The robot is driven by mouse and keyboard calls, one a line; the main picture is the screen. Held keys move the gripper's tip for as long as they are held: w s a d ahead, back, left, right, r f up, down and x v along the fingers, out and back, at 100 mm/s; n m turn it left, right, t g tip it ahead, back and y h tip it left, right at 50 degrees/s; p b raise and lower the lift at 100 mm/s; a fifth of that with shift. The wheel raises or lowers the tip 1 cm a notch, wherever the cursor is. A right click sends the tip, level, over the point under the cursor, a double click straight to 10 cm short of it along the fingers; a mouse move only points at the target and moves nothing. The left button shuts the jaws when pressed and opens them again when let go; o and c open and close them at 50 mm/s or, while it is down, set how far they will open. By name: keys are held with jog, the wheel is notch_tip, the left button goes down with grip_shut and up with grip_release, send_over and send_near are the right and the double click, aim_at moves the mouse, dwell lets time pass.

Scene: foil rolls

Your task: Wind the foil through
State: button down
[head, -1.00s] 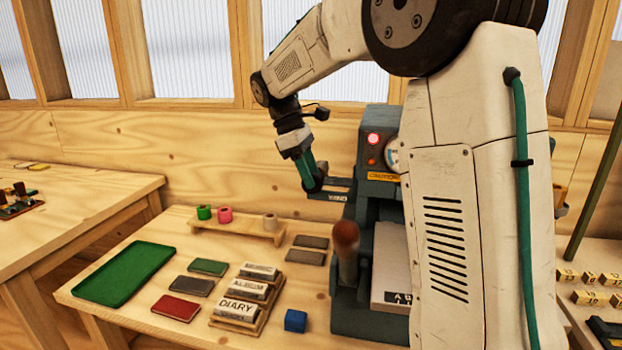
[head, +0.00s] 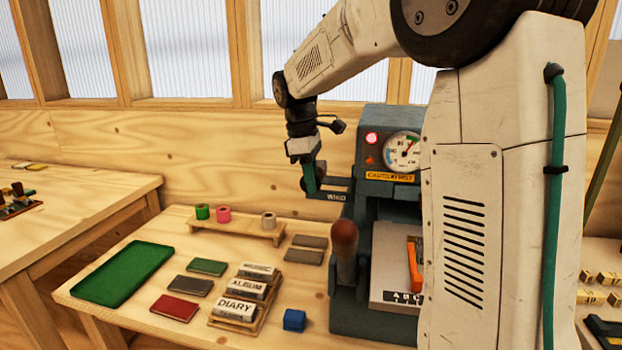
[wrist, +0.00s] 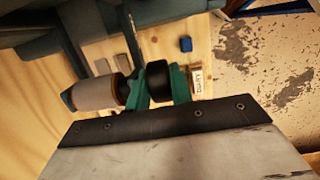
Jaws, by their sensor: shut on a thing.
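The dark green-grey foil press (head: 375,125) has a gauge, a lit red lamp and a yellow caution label. A bracket (head: 338,196) marked "WIND" sticks out from its left side. My gripper (head: 312,185) is at the outer end of this bracket. In the wrist view my gripper's green fingers (wrist: 160,88) are shut on a black knob (wrist: 158,74). A tan foil roll (wrist: 95,93) lies beside the knob, to its left. In the head view, the knob and this roll are largely hidden by my gripper and the bracket.
A lever with a brown grip (head: 344,238) stands at the press's front left. Green, pink and tan rolls sit on a wooden rack (head: 238,228). A green tray (head: 122,273), several small books, a block holder (head: 222,322) and a blue block (head: 294,320) lie on the bench.

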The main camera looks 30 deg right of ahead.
dwell(0.3)
jog(key=c, duration=1.2)
grip_release()
jog(key=shift+c, duration=0.2)
jog(key=shift+r, duration=0.1)
jog(key=r, duration=0.7)
jog(key=shift+w+a+r, duration=0.3)
jog(key=shift+w, duration=0.05)
